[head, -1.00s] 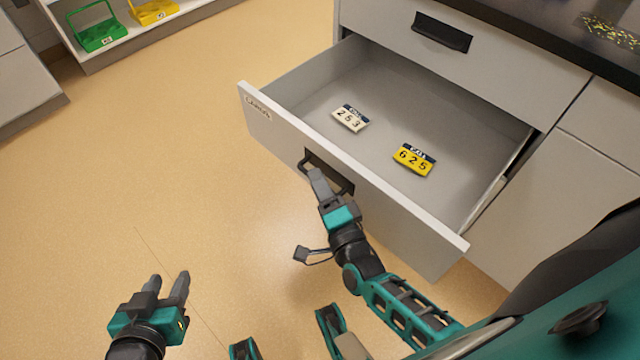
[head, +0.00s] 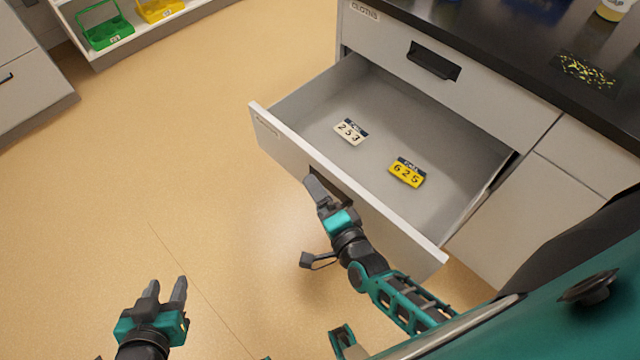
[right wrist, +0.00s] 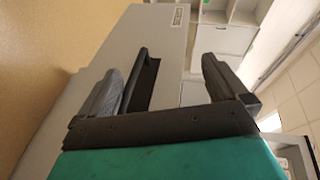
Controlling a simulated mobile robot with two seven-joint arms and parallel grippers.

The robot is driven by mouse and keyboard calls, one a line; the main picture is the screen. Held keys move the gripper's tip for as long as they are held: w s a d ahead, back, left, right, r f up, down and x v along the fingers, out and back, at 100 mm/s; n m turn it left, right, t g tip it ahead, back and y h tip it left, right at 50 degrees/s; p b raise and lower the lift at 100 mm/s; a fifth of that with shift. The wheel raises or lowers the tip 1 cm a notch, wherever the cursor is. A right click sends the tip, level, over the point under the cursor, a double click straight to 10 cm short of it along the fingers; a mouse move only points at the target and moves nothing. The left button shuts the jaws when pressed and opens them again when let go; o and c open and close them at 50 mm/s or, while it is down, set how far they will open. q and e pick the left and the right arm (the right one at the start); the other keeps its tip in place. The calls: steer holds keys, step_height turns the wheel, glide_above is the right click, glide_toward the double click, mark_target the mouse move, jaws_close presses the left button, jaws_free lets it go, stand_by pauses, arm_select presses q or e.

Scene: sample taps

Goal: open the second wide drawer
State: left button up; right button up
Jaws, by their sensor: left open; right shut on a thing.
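The wide grey drawer (head: 275,142), directly below the top wide drawer (head: 490,93), stands pulled well out of the cabinet. Its black handle (right wrist: 143,78) lies between the dark fingers of my right gripper (right wrist: 165,88) in the right wrist view. In the head view my right gripper (head: 316,188) is shut on this handle at the drawer front and hides part of it. My left gripper (head: 166,288) is open and empty, low over the floor at the lower left, apart from the drawer.
A white card (head: 350,131) and a yellow card (head: 407,172) lie inside the open drawer. A black countertop (head: 510,55) tops the cabinet. A white shelf (head: 130,45) holds green and yellow carriers at the upper left. The floor (head: 180,170) left of the drawer is clear.

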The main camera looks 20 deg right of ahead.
steer(key=r+t+p, duration=0.1)
steer(key=r, duration=0.3)
steer(key=w+d+r+t+h+p, duration=0.1)
steer(key=r, duration=0.4)
steer(key=r+m+t+p, duration=0.1)
steer(key=r, duration=0.3)
steer(key=shift+w+d+r, duration=0.2)
steer(key=shift+w+d, duration=0.05)
steer(key=shift+w, duration=0.05)
steer(key=c, duration=0.7)
arm_select(q)
step_height(320, 180, up, 6)
steer(key=p, duration=0.1)
arm_select(e)
step_height(320, 180, up, 2)
steer(key=shift+w+a+r, duration=0.1)
steer(key=shift+a+r, duration=0.05)
steer(key=shift+r, duration=0.05)
arm_select(q)
steer(key=shift+s+r, duration=0.1)
